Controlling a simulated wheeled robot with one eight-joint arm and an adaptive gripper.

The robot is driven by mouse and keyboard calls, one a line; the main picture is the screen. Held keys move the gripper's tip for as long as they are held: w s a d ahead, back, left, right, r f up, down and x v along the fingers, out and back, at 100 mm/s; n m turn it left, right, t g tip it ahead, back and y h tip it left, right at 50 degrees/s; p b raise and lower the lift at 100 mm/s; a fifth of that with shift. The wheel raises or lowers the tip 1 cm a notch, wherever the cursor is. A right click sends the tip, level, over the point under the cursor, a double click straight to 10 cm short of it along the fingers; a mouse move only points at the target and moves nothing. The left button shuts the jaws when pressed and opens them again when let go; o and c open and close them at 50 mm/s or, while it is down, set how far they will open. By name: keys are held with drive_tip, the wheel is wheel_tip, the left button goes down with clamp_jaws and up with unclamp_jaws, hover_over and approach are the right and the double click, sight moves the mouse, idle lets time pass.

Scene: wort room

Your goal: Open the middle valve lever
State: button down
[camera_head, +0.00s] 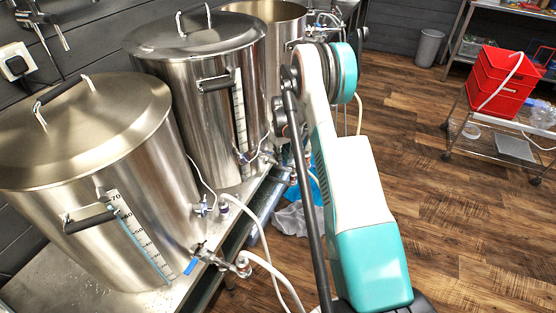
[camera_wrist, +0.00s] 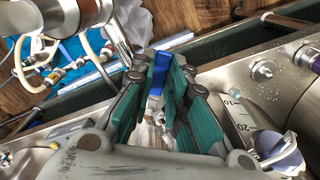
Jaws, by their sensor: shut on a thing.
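A blue valve lever (camera_wrist: 158,72) shows in the middle of the wrist view, between the teal fingers of my gripper (camera_wrist: 165,78). The fingers are closed on it, and they hide part of the lever and the valve body. In the head view my own arm stands in front of this area, so my gripper and the held lever are hidden there. Another blue lever (camera_head: 190,267) sits on the valve of the nearest kettle (camera_head: 100,170). The second kettle (camera_head: 205,100) stands behind it, with fittings low on its right side.
White hoses (camera_head: 262,235) hang from the valves along the metal bench edge (camera_head: 215,270). A third kettle (camera_head: 285,25) stands farther back. A trolley with red crates (camera_head: 497,80) is at the right. The wooden floor (camera_head: 440,190) between is clear.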

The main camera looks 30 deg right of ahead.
drive_tip(key=shift+w+d+n, duration=0.2)
drive_tip(key=shift+d+n, duration=0.5)
drive_tip(key=shift+n, duration=0.5)
drive_tip(key=shift+w+d+n, duration=0.15)
drive_tip(key=shift+d+n, duration=0.55)
drive_tip(key=shift+n, duration=0.5)
drive_tip(key=shift+w+d+n, duration=0.2)
drive_tip(key=shift+d+n, duration=0.5)
drive_tip(key=shift+n, duration=0.5)
drive_tip(key=c, duration=1.6)
unclamp_jaws()
drive_tip(key=shift+o, duration=0.2)
drive_tip(key=shift+r, duration=0.1)
wheel_tip(320, 180, up, 12)
